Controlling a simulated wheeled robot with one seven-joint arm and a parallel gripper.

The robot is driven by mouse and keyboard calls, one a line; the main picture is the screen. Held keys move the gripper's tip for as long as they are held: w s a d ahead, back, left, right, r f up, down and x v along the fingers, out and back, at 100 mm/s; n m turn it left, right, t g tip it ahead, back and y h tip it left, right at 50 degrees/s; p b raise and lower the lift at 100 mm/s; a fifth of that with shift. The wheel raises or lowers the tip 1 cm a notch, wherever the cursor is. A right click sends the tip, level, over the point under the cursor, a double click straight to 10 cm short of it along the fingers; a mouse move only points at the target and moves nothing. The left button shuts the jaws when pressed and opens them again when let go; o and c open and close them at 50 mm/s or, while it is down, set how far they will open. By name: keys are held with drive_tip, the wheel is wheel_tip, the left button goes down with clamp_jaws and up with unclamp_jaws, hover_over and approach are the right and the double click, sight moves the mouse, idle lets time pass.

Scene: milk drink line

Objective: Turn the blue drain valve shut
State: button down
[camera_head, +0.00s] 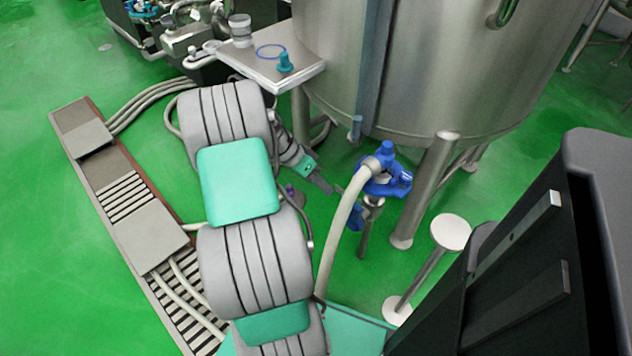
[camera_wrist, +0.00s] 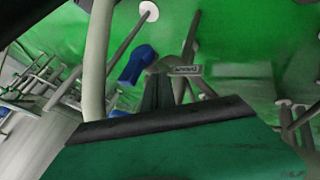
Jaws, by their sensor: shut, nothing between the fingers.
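The blue drain valve (camera_head: 398,178) sits under the front of the steel tank, with a thick pale hose (camera_head: 341,232) running down from it. More blue parts show lower on the same fitting. My gripper (camera_head: 328,187) is left of the valve and the hose, apart from them, its dark fingers pointing right toward them. In the wrist view a blue paddle-shaped part (camera_wrist: 137,63) lies up and left of my fingers (camera_wrist: 158,90), which are together and empty. I cannot tell the valve's exact position, open or shut.
The steel tank (camera_head: 465,65) stands on thick legs (camera_head: 426,190) behind the valve. A small metal table (camera_head: 262,66) holds a teal knob and a blue ring. A floor drain channel (camera_head: 130,185) runs at left. A round-topped post (camera_head: 450,232) stands right of the hose.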

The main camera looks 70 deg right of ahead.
sight(354, 217)
drive_tip(key=s, duration=0.1)
drive_tip(key=s+f, duration=0.1)
drive_tip(key=s, duration=0.1)
drive_tip(key=s+a+f+b, duration=0.1)
drive_tip(key=s, duration=0.1)
drive_tip(key=shift+s+f, duration=0.15)
drive_tip(key=shift+s, duration=0.05)
drive_tip(key=shift+s+a+t, duration=0.15)
drive_tip(key=shift+t, duration=0.25)
